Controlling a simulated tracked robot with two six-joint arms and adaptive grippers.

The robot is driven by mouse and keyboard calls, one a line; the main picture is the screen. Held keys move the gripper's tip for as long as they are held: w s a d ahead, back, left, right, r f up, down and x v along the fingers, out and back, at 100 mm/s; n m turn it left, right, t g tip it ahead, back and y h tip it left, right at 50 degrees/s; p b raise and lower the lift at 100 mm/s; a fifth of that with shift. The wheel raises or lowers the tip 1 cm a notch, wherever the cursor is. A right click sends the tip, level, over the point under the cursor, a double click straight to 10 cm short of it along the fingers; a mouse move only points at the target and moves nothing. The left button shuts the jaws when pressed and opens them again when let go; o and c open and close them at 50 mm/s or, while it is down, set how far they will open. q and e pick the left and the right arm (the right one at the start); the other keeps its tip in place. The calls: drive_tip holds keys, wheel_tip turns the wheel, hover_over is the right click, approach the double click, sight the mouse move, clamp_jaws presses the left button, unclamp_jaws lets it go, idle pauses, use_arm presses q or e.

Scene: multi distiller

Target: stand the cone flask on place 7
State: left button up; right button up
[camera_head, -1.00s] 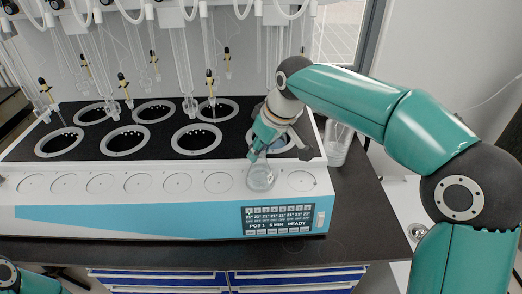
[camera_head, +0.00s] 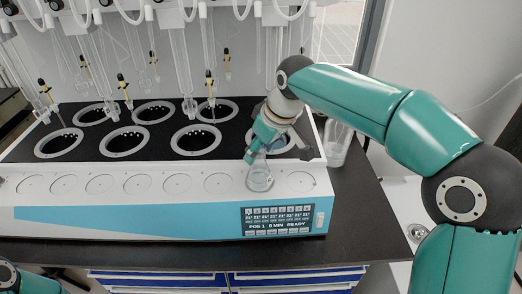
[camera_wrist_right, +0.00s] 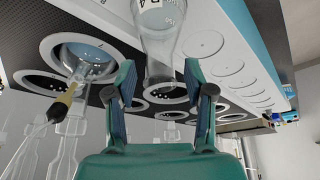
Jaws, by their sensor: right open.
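The clear glass cone flask (camera_head: 260,179) stands upright on the white front ledge. It is on the seventh marked circle from the left, with an empty circle (camera_head: 301,181) to its right. My right gripper (camera_head: 250,157) is open just behind and above the flask, by its neck. In the right wrist view, the flask (camera_wrist_right: 158,28) shows beyond the open fingers (camera_wrist_right: 160,88), its neck between the fingertips with gaps on both sides. Only a small part of my left arm shows at the lower left corner; its gripper is out of view.
Black-topped wells (camera_head: 197,140) lie behind the ledge, under hanging glass tubes (camera_head: 183,62) and yellow-tipped droppers. Another glass vessel (camera_head: 337,146) stands right of the machine. The display panel (camera_head: 278,220) is on the front face. The other ledge circles are bare.

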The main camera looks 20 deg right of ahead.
drive_tip(key=v, duration=1.1)
drive_tip(key=shift+s+r+p, duration=0.15)
drive_tip(key=shift+r+p, duration=0.05)
drive_tip(key=shift+p, duration=0.25)
